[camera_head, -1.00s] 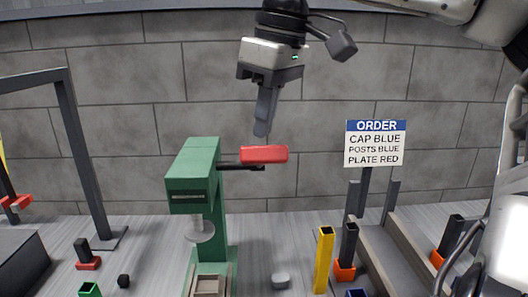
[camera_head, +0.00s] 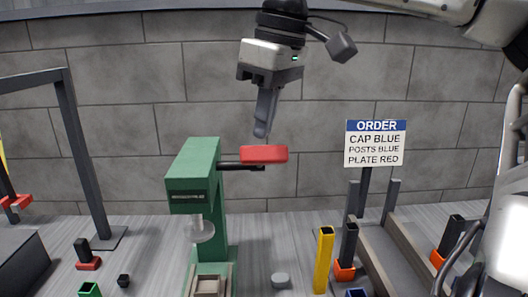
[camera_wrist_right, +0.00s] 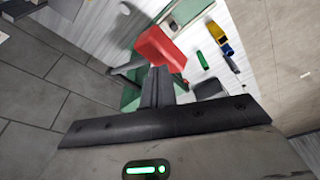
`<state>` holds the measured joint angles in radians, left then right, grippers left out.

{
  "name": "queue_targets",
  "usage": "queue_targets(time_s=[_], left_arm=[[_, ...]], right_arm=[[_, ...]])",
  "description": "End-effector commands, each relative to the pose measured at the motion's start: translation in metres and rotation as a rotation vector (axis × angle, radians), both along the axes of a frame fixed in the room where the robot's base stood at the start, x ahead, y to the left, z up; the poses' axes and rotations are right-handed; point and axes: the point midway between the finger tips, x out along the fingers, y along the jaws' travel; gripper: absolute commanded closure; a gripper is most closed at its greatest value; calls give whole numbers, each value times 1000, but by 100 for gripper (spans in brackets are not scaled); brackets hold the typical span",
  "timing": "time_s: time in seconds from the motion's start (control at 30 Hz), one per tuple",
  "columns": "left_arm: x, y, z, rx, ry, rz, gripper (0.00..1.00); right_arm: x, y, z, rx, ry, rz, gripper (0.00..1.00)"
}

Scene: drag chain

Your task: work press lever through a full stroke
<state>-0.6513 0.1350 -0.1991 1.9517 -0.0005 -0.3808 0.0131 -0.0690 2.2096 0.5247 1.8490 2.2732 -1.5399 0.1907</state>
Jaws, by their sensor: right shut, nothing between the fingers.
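The green press (camera_head: 194,180) stands left of centre in the head view. Its lever is a dark rod with a red handle (camera_head: 264,154) that sticks out to the right, roughly level. A round grey ram (camera_head: 201,231) hangs below the press head, above a beige nest (camera_head: 208,285) on the base. My right gripper (camera_head: 261,136) is shut and empty, pointing down just above the red handle. In the right wrist view the handle (camera_wrist_right: 159,48) lies just beyond the fingertips; I cannot tell whether they touch. My left gripper is not in view.
An order sign (camera_head: 375,144) stands at the right behind a grey rail (camera_head: 388,245). A yellow post (camera_head: 325,259) and a grey post in an orange base stand right of the press. A dark frame (camera_head: 86,160) stands at the left. A small grey piece (camera_head: 281,281) lies on the table.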

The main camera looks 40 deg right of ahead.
Motion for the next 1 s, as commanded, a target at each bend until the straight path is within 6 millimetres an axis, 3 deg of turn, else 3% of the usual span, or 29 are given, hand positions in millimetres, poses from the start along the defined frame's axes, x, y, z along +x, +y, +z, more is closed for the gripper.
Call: queue_targets(time_s=[1.0], left_arm=[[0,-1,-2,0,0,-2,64]], right_arm=[[-5,4,-43,0,1,1,100]])
